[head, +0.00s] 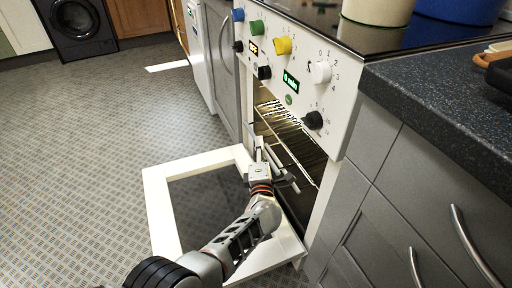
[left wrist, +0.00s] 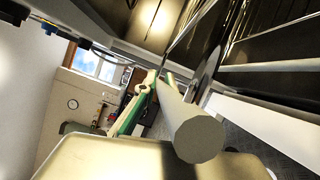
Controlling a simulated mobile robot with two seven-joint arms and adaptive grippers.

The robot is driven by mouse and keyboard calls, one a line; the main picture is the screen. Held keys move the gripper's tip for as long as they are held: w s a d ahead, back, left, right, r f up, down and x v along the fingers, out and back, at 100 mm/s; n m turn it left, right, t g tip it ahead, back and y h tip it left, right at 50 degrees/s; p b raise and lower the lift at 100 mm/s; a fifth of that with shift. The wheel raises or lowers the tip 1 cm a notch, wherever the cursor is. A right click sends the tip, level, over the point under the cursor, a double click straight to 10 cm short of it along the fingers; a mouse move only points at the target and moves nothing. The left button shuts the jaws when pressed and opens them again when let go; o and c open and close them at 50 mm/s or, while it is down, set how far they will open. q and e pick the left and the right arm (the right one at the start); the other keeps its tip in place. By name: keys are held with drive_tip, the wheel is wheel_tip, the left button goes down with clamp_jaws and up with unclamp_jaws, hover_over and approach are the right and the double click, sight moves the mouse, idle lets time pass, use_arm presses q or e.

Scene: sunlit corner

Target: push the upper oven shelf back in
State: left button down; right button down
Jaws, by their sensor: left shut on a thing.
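The oven is open, and its upper shelf (head: 282,116) is a wire rack inside the cavity, seen below the control panel. Thin rack bars also show in the left wrist view (left wrist: 275,68). My left gripper (head: 262,152) is at the oven opening, above the lowered door, shut on the front of the upper shelf. The fingers and the arm hide part of the shelf's front edge, and the exact contact is hard to see. The oven door (head: 157,200) lies open and low, with a white frame and dark glass. My right gripper is not in view.
The control panel with coloured knobs (head: 283,46) is just above the opening. Grey drawers (head: 400,180) and a dark worktop (head: 430,90) stand to the right. Pots (head: 378,10) stand on the hob. The patterned floor (head: 110,130) to the left is clear.

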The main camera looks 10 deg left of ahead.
use_arm(q)
drive_tip(key=shift+w+d, duration=0.1)
idle(0.3)
drive_tip(key=c, duration=2.1)
unclamp_jaws()
